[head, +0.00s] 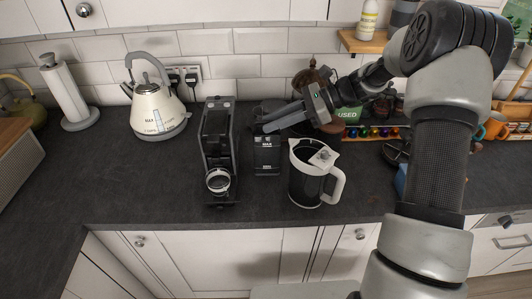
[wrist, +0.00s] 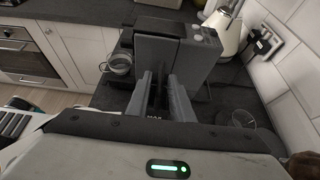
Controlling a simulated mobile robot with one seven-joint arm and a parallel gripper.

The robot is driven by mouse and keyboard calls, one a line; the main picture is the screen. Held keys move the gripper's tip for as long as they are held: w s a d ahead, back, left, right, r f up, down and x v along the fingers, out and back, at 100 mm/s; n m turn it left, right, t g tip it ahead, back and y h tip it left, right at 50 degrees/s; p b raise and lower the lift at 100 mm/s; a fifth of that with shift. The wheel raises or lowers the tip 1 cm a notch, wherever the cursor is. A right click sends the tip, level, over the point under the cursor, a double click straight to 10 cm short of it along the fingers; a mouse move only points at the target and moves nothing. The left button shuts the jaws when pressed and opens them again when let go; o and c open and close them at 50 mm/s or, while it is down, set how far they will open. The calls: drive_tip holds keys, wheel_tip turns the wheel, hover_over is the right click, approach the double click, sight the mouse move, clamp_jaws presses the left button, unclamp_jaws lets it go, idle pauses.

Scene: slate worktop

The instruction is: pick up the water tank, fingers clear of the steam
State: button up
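The water tank (head: 267,157) is a dark upright block with white MAX and MIN marks, standing right of the coffee machine (head: 218,150) in the head view. My gripper (head: 266,127) reaches in from the right, at the height of the tank's top. In the wrist view my gripper's two fingers (wrist: 160,85) are apart, with a dark narrow part and MAX lettering low between them. The fingers point at the coffee machine (wrist: 165,58). Whether they touch the tank is not clear. I see no steam in either view.
A dark jug with a white lid and handle (head: 313,178) stands close right of the tank. A cream kettle (head: 157,105) stands at the back left, near the wall sockets. Coloured capsules (head: 372,132) line the back right. The worktop (head: 110,180) is clear at front left.

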clamp_jaws()
drive_tip(key=shift+r, duration=0.2)
drive_tip(key=shift+r+p, duration=1.8)
drive_tip(key=shift+r, duration=0.05)
